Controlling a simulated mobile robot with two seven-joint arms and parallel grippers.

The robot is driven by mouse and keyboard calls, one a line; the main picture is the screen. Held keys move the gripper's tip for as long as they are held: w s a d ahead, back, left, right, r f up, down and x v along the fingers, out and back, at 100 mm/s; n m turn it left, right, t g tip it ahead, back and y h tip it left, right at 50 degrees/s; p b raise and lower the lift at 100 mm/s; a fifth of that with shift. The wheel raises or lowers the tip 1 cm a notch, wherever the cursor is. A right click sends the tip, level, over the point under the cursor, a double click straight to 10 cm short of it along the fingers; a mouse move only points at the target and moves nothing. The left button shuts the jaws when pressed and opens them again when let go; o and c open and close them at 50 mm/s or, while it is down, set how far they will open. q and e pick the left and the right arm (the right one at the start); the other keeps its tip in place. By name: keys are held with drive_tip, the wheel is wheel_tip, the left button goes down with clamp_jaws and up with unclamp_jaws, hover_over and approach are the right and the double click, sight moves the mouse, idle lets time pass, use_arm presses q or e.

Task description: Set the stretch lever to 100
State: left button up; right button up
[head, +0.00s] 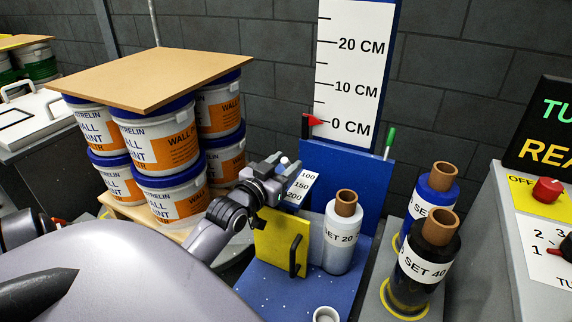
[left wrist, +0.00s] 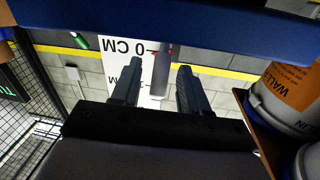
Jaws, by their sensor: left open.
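A white stretch scale (head: 303,186) marked 100, 150 and 200 sits on the blue stand (head: 345,173) in the head view. My left gripper (head: 285,178) is at the left edge of this scale, partly covering it. A small pale knob (head: 284,160) shows at the fingers and may be the lever's end; the rest of the lever is hidden. In the left wrist view my left gripper (left wrist: 158,75) is open, and a grey rod-like piece (left wrist: 161,78) shows between its fingers. Contact cannot be told. The lever's setting cannot be read. My right gripper is not in view.
A yellow plate with a black handle (head: 295,256) and a SET 20 cylinder (head: 340,243) stand close below the gripper. Stacked paint pails (head: 160,145) under a brown board (head: 155,75) are at left. A height scale (head: 350,80) rises behind.

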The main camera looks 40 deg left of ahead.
use_arm(q)
drive_tip(key=shift+w+a, duration=0.1)
drive_tip(key=shift+w, duration=0.25)
clamp_jaws()
